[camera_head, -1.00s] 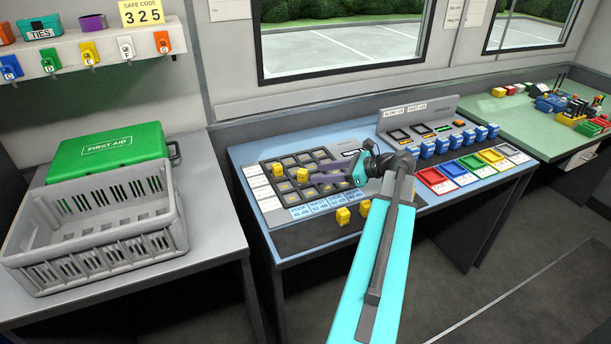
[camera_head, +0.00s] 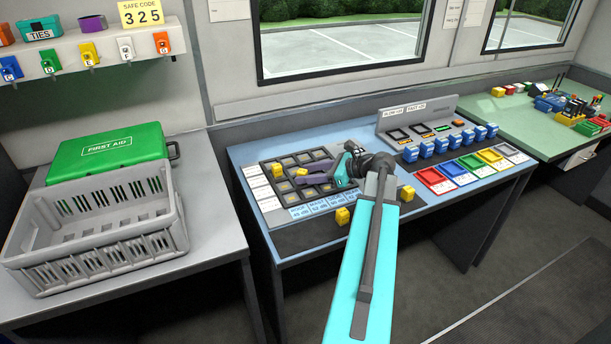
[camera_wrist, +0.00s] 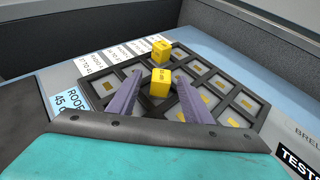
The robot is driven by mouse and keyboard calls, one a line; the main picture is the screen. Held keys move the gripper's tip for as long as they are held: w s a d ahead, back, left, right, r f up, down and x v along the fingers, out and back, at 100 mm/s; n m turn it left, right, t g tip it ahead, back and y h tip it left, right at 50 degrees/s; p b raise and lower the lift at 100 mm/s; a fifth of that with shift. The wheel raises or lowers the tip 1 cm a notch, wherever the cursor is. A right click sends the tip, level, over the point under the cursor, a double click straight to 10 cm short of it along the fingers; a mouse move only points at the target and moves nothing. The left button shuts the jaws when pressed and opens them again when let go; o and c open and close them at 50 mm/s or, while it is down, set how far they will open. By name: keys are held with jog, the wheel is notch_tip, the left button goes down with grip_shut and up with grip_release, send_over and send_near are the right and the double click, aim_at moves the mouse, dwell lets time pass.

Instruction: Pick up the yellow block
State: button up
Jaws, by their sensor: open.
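A yellow block (camera_wrist: 160,83) stands on the black-framed grid board, between the tips of my gripper's purple fingers in the wrist view. It also shows in the head view (camera_head: 302,172), partly covered by the fingers. My gripper (camera_head: 306,174) is open, with one finger on each side of this block; I cannot tell whether they touch it. A second yellow block (camera_wrist: 161,50) stands just beyond on the board, also visible in the head view (camera_head: 277,170). Two more yellow blocks lie in front of the board, one at the dark strip (camera_head: 342,216) and one near my arm (camera_head: 380,193).
The grid board (camera_head: 268,203) has label cards along its left and front edges. Several blue blocks (camera_head: 427,150) and coloured trays (camera_head: 438,182) are to the right. A grey crate (camera_head: 95,255) and green first aid case (camera_head: 110,152) stand on the left table.

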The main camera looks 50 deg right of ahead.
jog(key=c, duration=1.1)
jog(key=shift+c, duration=0.2)
jog(key=shift+r, duration=0.15)
jog(key=shift+r, duration=1.65)
jog(key=s+d, duration=0.3)
jog(key=s, duration=0.1)
jog(key=s+d+r, duration=0.1)
jog(key=s+d, duration=0.1)
jog(key=s, duration=0.2)
jog(key=s+d+b, duration=0.1)
jog(key=s+d, duration=0.2)
jog(key=s, duration=0.1)
jog(key=shift+s+d+r, duration=0.1)
jog(key=shift+d+r, duration=0.1)
jog(key=shift+d, duration=0.15)
jog(key=shift+s+d, duration=0.25)
jog(key=shift+s, duration=0.2)
